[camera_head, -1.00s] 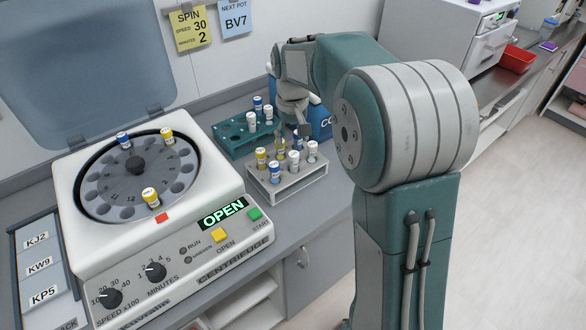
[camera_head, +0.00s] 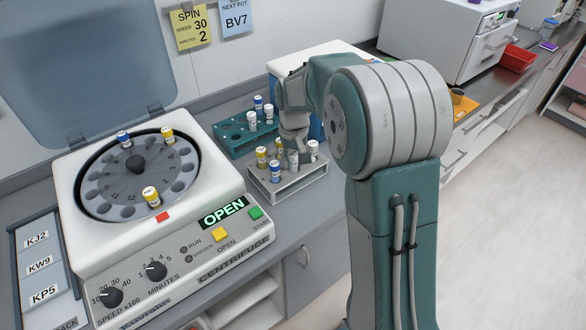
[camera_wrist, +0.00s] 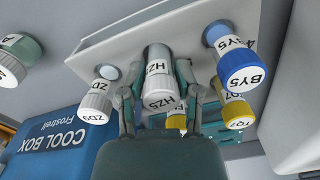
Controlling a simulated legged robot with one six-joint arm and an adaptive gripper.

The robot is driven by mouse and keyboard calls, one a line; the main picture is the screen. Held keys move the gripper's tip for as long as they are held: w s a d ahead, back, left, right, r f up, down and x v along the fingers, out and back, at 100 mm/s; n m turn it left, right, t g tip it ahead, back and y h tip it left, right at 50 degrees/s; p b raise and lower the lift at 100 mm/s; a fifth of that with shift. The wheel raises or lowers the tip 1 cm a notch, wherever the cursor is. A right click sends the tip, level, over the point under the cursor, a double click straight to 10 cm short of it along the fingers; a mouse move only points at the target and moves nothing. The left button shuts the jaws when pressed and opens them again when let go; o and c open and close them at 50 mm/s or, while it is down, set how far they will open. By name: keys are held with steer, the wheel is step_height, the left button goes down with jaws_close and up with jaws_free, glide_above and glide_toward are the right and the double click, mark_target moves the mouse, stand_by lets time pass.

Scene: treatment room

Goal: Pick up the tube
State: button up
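The grey rack (camera_head: 262,188) holds several capped tubes, and my gripper (camera_head: 293,150) is low over its middle. In the wrist view, a white-capped tube marked HZ5 (camera_wrist: 160,85) stands between the two fingers of my gripper (camera_wrist: 160,88). The fingers flank it, with narrow gaps seeming to show beside it. Beside it are a white-capped tube marked ZD9 (camera_wrist: 97,100), a yellow-capped tube marked TQ7 (camera_wrist: 236,110) and a blue-capped tube marked BY5 (camera_wrist: 240,65). Another yellow cap (camera_wrist: 176,122) is partly hidden behind the right finger.
A teal rack (camera_head: 228,143) with a few tubes stands behind the grey one. The blue cool box (camera_wrist: 55,140) is close by. The open centrifuge (camera_head: 75,200) stands at left, with three tubes in its rotor (camera_head: 110,190). A red tray (camera_head: 517,58) is far right.

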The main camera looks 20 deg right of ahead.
steer(key=shift+d, duration=0.2)
jaws_close()
steer(key=shift+r, duration=0.1)
step_height(320, 180, up, 10)
steer(key=shift+a+f, duration=0.1)
